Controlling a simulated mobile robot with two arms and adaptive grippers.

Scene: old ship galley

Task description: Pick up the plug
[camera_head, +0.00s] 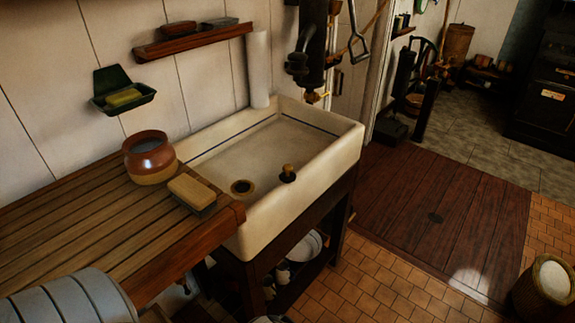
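The plug (288,174), a small dark piece with a rounded knob on top, stands on the floor of the white sink (343,152). Just left of it is the round drain hole (242,187) with a brass-coloured rim; the plug is apart from it. Neither of my grippers is in view.
A slatted wooden drainboard (95,235) adjoins the sink on the left, holding a brown pot (150,165) and a brush or block (192,192) near the sink rim. The basin is otherwise clear.

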